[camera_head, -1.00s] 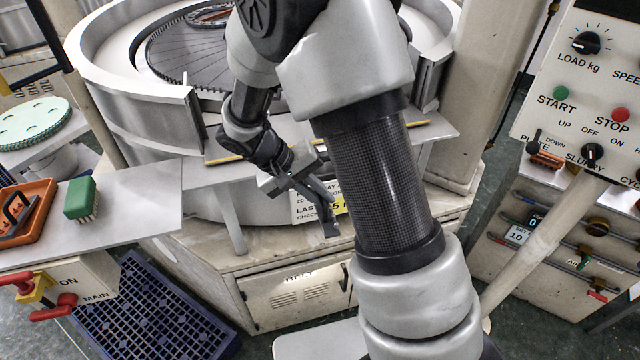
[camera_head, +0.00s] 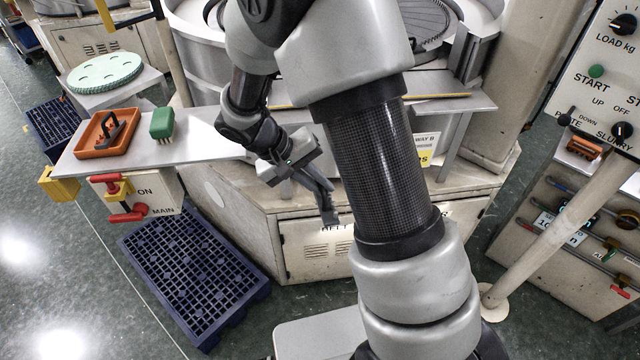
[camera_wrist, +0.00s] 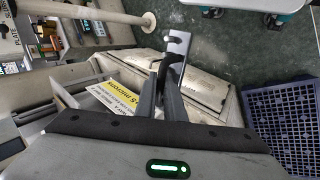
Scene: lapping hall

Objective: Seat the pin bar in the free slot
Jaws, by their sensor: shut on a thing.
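My gripper (camera_wrist: 163,80) is shut on a slim grey metal bar, the pin bar (camera_wrist: 178,46), which sticks out past the fingertips. A small pale round spot shows near its outer end. In the head view my gripper (camera_head: 312,176) hangs in front of the machine's cabinet, with the dark bar (camera_head: 329,209) tilted downward from it. The bar is held in the air, apart from any surface. I cannot make out the free slot in either view; my arm covers part of the machine.
A grey shelf (camera_head: 215,147) carries an orange tray (camera_head: 88,146) holding a dark handled item, and a green brush (camera_head: 162,122). A blue grate (camera_head: 190,268) lies on the floor. A control panel (camera_head: 597,108) stands right.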

